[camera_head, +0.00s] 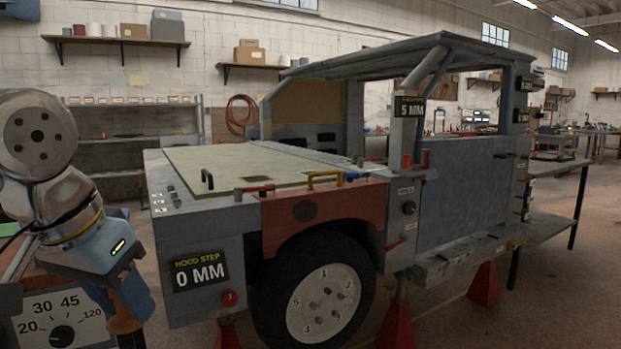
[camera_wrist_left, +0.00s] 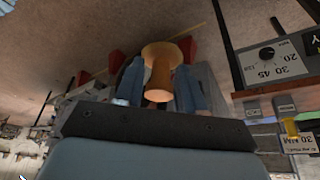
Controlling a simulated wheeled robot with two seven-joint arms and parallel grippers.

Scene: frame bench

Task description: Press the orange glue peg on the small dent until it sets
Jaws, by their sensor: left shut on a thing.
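My left gripper (camera_head: 120,303) is at the lower left of the head view, shut on the orange peg (camera_head: 123,325). In the left wrist view the peg (camera_wrist_left: 158,72) stands between the two blue fingers, its wider end outward. The peg is apart from the car body, left of its front corner. A dark round patch (camera_head: 305,211) shows on the red fender (camera_head: 345,203), and a dark patch (camera_head: 258,179) on the pale hood panel (camera_head: 225,160). I cannot tell which, if either, is the small dent. My right gripper is not in view.
A dial box (camera_head: 62,320) marked 20, 30, 45 and 120 stands at the lower left, close to my left gripper. Black (camera_head: 207,178), red (camera_head: 256,189) and yellow (camera_head: 324,178) handles sit on the hood edge. The sign (camera_head: 200,271) reads 0 MM. Red stands (camera_head: 484,288) support the car.

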